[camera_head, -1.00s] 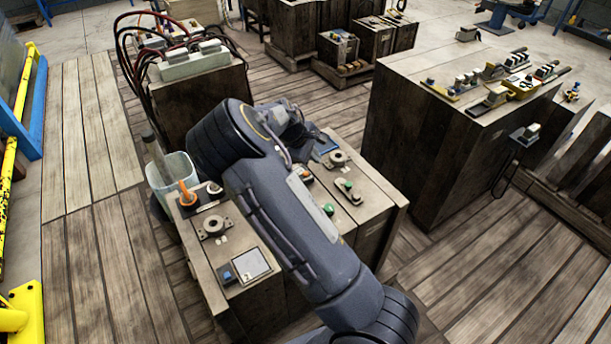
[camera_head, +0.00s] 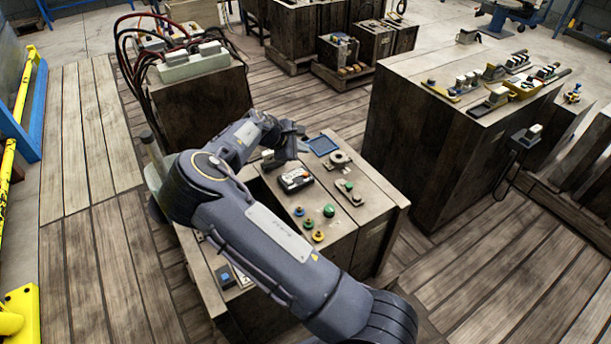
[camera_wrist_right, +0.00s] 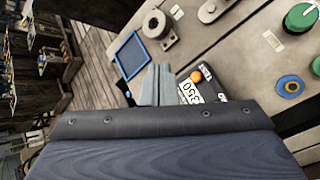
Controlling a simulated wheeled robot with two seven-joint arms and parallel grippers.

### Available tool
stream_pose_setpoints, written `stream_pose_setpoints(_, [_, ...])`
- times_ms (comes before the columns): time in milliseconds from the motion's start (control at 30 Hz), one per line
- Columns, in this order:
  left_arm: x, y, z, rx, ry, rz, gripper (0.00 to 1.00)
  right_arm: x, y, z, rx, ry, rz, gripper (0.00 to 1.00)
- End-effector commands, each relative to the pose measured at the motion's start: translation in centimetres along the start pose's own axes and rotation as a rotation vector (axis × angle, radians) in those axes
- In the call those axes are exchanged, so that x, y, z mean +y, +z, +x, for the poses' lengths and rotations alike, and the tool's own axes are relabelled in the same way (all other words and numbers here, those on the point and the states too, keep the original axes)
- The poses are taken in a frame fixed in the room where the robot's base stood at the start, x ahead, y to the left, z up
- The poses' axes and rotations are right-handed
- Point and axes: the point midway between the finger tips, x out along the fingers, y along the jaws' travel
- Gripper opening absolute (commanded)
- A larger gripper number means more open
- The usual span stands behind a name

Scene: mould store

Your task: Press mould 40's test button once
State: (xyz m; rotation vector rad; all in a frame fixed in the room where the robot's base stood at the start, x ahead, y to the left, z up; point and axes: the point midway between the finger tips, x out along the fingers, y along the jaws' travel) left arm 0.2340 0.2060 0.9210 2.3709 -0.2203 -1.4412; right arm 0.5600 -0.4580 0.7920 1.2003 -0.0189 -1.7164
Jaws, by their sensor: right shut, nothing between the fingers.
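I cannot read a number 40 on any mould. A wooden mould block (camera_head: 338,246) stands under my right arm. My left gripper is not in view.
A blue tray (camera_head: 322,145) and a round metal fitting (camera_head: 339,158) lie near the gripper. A block with hoses (camera_head: 205,100) stands behind left. A larger block (camera_head: 440,130) with several tools stands right. Plank floor lies between.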

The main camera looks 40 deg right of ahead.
Motion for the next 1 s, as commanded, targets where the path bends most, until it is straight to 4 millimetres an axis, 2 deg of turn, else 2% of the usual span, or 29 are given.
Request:
stream_pose_setpoints(33, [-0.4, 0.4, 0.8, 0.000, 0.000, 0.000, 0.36, -0.6, -0.5, 0.8, -0.001, 0.000, -0.001, 0.00])
stream_pose_setpoints(333, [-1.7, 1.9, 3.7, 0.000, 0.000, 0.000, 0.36, -2.8, -2.7, 3.8, -0.001, 0.001, -0.001, 0.00])
stream_pose_setpoints(600, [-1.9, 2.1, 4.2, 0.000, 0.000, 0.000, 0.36, -3.7, -3.7, 5.1, -0.001, 0.000, 0.001, 0.00])
stream_pose_setpoints(1000, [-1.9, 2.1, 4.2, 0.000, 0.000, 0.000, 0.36, -3.7, -3.7, 5.2, -0.001, 0.000, 0.001, 0.00])
